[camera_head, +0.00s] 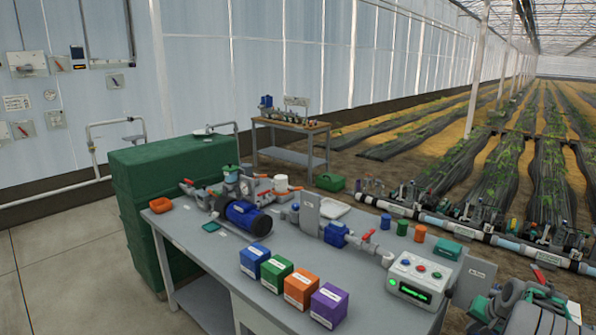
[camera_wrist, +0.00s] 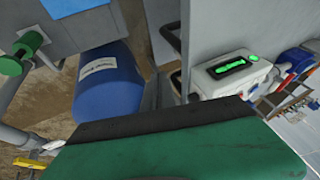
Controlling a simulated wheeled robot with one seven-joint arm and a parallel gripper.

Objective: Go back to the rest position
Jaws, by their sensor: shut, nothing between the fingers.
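In the head view, part of my grey arm with green caps (camera_head: 512,308) is folded at the bottom right corner, just right of the bench. In the wrist view, a broad green shape with a black edge, which I take to be my gripper (camera_wrist: 165,125), fills the bottom. It is shut with nothing held; its separate fingertips are hard to make out. It appears apart from the bench and everything on it.
The grey bench (camera_head: 205,262) holds the blue (camera_head: 255,262), green (camera_head: 277,275), orange (camera_head: 301,287) and purple (camera_head: 329,305) boxes, a pump (camera_head: 243,217), piping and a white control box (camera_head: 418,279). A blue drum (camera_wrist: 107,88) shows in the wrist view. Concrete floor at left is clear.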

